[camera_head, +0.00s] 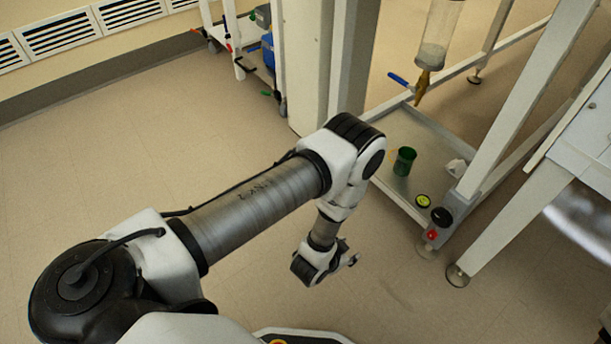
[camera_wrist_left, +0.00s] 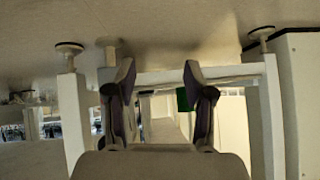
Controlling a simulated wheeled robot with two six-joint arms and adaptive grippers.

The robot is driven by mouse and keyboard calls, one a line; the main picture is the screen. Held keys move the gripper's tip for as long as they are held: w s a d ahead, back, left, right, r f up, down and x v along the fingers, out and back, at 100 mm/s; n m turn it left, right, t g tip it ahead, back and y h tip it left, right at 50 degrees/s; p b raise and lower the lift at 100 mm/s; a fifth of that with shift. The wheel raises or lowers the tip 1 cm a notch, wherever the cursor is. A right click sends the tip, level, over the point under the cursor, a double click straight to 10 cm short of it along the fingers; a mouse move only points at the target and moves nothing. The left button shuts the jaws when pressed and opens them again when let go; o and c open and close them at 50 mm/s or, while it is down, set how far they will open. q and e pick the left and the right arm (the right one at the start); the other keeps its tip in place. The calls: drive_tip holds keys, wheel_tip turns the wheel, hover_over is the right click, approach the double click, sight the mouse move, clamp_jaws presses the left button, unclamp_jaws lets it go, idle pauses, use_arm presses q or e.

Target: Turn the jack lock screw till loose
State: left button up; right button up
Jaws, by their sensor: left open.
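A black round knob (camera_head: 441,217) sits at the near corner of a low white frame, with a small red part (camera_head: 432,234) just below it. I cannot tell for sure which of these is the jack lock screw. A yellow-and-black round piece (camera_head: 423,201) is beside the knob. My left gripper (camera_head: 352,262) hangs over the floor, left of and apart from this corner. In the left wrist view its two fingers (camera_wrist_left: 161,95) are spread with nothing held between them. My right gripper does not show.
A green cup (camera_head: 404,161) stands on the low tray (camera_head: 432,136). White slanted legs with round feet (camera_head: 457,275) stand at the right. A blue-handled valve (camera_head: 399,79) is near a hanging clear cylinder (camera_head: 437,45). A pale column (camera_head: 305,65) stands behind my arm. Floor at left is clear.

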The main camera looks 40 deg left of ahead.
use_arm(q)
drive_tip(key=s+a+r+n+g+p, duration=0.1)
drive_tip(key=s+a+r+g, duration=0.1)
drive_tip(key=s, duration=0.3)
drive_tip(key=s+a+r+n+g+y, duration=0.1)
drive_tip(key=s+a+r+g, duration=0.1)
drive_tip(key=s+a, duration=0.2)
drive_tip(key=shift+s+a+g+p, duration=0.15)
drive_tip(key=shift+s+g+p, duration=0.25)
drive_tip(key=shift+s, duration=0.6)
